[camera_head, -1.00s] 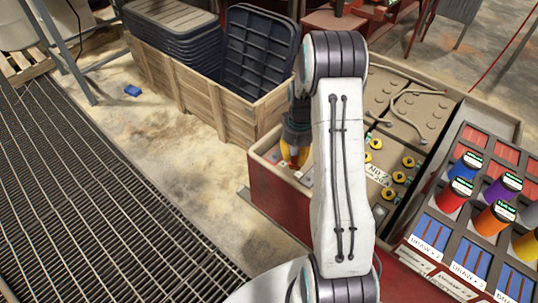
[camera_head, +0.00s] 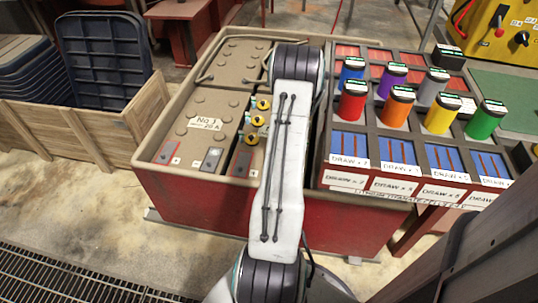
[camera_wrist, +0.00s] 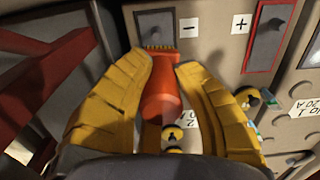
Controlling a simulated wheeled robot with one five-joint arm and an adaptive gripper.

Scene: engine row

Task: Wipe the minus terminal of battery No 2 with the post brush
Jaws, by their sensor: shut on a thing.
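My gripper (camera_wrist: 163,68) is shut on the orange-red post brush (camera_wrist: 161,100) in the wrist view. A red plus terminal (camera_wrist: 270,32) is to the right on the same battery. This battery is beside battery No 1 (camera_head: 205,125), and its own number label is not readable. In the head view my arm hides the gripper, the brush and this minus terminal.
The batteries sit in a red box with a tan rim (camera_head: 150,182). Yellow-topped knobs (camera_head: 257,121) stand beside my arm. A rack of coloured cylinders (camera_head: 396,108) is close on the right. A wooden crate (camera_head: 60,130) with dark trays stands left.

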